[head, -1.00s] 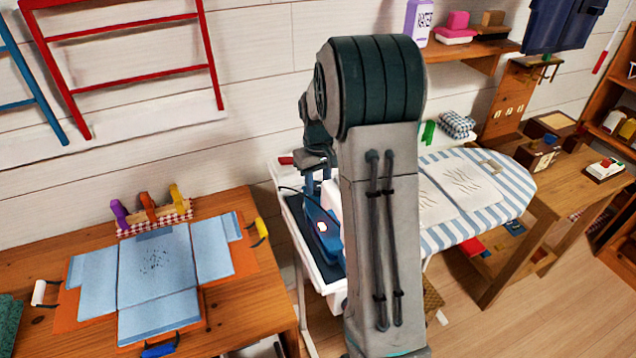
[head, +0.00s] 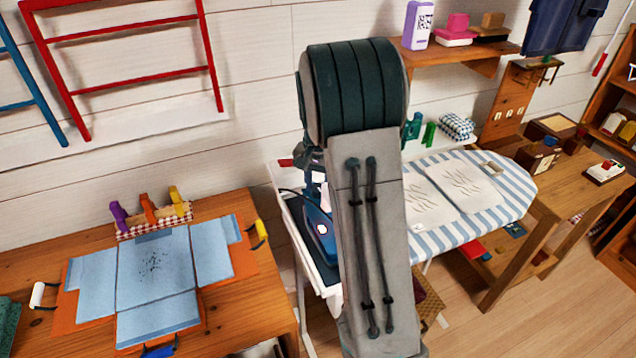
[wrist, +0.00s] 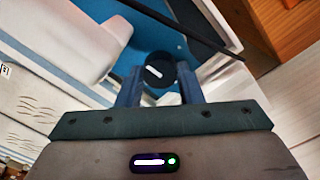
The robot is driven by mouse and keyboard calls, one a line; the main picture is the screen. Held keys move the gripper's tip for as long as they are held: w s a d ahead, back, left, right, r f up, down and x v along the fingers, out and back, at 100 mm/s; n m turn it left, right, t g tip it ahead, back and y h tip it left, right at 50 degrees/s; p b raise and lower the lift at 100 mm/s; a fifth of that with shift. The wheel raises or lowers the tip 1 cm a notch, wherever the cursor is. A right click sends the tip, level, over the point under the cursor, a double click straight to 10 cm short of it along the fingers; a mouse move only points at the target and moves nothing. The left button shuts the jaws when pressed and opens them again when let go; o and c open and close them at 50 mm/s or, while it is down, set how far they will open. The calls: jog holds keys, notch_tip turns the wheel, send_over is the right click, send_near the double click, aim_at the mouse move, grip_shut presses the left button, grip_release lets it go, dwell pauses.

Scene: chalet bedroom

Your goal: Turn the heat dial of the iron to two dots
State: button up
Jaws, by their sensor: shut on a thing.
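The iron (head: 318,232) is blue and stands on the dark rest at the left end of the ironing board, partly hidden behind my arm. Its heat dial (wrist: 157,72) is a round black knob with a white line, which slants slightly down to the right in the wrist view. My gripper (wrist: 159,82) has its two fingers shut on the dial, one on each side. In the head view my arm hides most of the gripper and the dial. I cannot make out any dot marks around the dial.
A black cord (wrist: 185,28) runs close beside the dial. The striped ironing board (head: 515,185) carries white cloths to the right of my arm. A wooden table (head: 215,325) with a folding board stands at the left. A wall shelf (head: 470,52) is above.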

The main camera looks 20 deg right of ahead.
jog(key=shift+m, duration=0.4)
jog(key=o, duration=1)
notch_tip(320, 180, up, 14)
jog(key=shift+f, duration=0.1)
jog(key=shift+s, duration=0.1)
